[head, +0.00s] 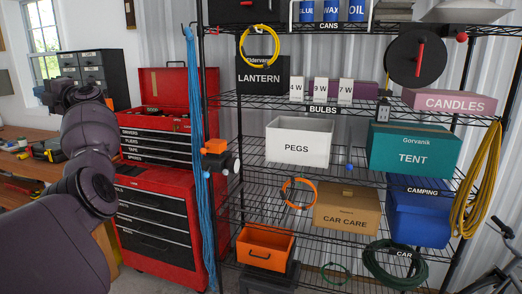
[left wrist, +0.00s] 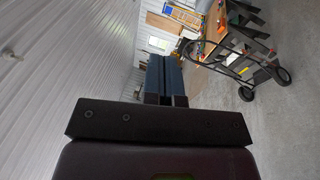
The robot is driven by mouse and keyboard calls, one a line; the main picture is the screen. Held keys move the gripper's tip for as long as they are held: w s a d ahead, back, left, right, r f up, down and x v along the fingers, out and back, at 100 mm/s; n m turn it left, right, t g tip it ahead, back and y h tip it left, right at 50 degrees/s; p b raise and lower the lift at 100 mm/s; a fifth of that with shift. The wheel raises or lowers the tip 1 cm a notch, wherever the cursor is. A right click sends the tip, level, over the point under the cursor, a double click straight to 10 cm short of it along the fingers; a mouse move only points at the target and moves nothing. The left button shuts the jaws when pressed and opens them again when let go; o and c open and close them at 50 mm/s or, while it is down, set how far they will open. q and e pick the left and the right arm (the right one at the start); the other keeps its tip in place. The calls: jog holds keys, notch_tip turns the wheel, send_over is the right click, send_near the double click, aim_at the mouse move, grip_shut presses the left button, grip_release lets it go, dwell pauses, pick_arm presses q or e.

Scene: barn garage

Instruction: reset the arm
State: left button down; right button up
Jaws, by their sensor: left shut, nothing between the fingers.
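My left arm (head: 92,150) rises from the lower left of the head view, its dark links in front of the workbench and beside the red tool chest. I cannot make out its fingers in the head view. In the left wrist view my left gripper (left wrist: 166,62) shows two dark fingers side by side, shut with nothing between them. It is clear of any object, with the ribbed metal wall and grey floor behind it. My right gripper is in neither view.
A wire shelf rack (head: 330,104) with boxes, including a white PEGS box (head: 297,148), fills the right. A red tool chest (head: 165,215) stands left of it, near a wooden workbench (head: 30,165). In the left wrist view, a hand truck (left wrist: 247,72) stands on open floor.

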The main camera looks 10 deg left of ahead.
pick_arm(q)
jog(key=s+d+f+n+t+h, duration=0.2)
jog(key=d+f+n+t+h, duration=0.4)
jog(key=f+n, duration=0.55)
jog(key=s+d+f+n+t+h, duration=0.1)
jog(key=d+f+n+t+h, duration=0.4)
jog(key=d+f+n+t, duration=0.6)
jog(key=s+d+f+n+t+h, duration=0.25)
jog(key=f+n+t+h, duration=0.25)
jog(key=f+n, duration=0.7)
jog(key=s+d+f+m+g+h, duration=0.1)
jog(key=s+d+f+m+g, duration=0.15)
jog(key=s+d+f, duration=0.5)
jog(key=s+d+f+m+g+h, duration=0.15)
jog(key=s+d+f+g, duration=0.25)
jog(key=s+f, duration=0.65)
jog(key=s+d+f+m+g+h, duration=0.1)
jog(key=s+d+f+m+g, duration=0.2)
jog(key=s+d+f, duration=0.45)
jog(key=d+f+n+t+b, duration=0.1)
jog(key=d+f+n+b, duration=0.2)
jog(key=d, duration=0.8)
jog(key=shift+w+n, duration=0.15)
jog(key=shift+n, duration=0.9)
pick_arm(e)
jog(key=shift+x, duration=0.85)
